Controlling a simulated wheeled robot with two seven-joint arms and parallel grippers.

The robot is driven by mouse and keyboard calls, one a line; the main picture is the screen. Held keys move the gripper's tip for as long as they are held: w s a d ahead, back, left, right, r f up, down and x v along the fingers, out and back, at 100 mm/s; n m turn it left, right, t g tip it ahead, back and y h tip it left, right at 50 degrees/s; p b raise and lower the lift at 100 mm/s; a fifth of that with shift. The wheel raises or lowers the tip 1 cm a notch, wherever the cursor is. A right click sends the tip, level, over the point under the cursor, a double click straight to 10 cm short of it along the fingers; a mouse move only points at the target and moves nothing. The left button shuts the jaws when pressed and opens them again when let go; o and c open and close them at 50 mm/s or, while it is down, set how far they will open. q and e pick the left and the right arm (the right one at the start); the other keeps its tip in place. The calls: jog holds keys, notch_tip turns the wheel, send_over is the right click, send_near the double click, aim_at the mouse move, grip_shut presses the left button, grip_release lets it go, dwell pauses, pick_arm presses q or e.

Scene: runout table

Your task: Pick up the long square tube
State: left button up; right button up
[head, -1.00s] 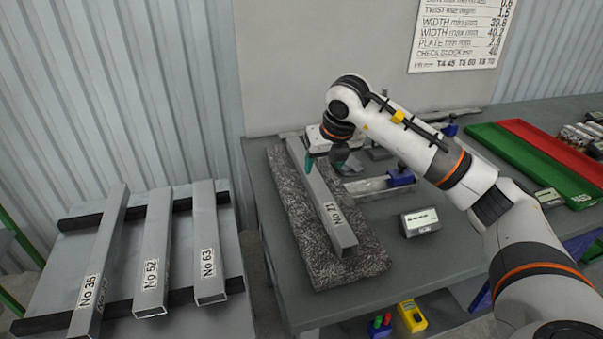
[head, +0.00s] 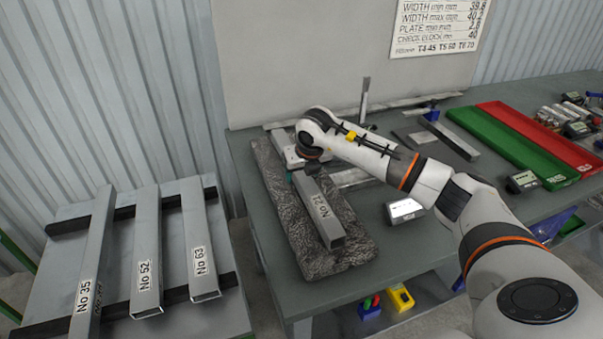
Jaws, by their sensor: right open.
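A long grey square tube (head: 321,210) with a number label lies on the dark crinkled mat (head: 350,255) on the green-grey table. Its open near end faces me, and its middle is hidden by my right wrist. My right gripper (head: 302,172) is over the tube beyond the label, low and close to it. A bit of teal fingertip shows at the tube's left side; the other finger is hidden. The gripper is open, and I cannot tell whether it touches the tube. My left gripper is not in view.
Tubes No 35 (head: 95,255), No 52 (head: 147,250) and No 63 (head: 200,245) lie on black bars at left. Green (head: 515,150) and red (head: 540,135) trays lie at right.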

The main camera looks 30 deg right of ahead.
jog(key=shift+x, duration=0.8)
jog(key=shift+r, duration=0.15)
grip_shut()
jog(key=shift+w+r, duration=0.1)
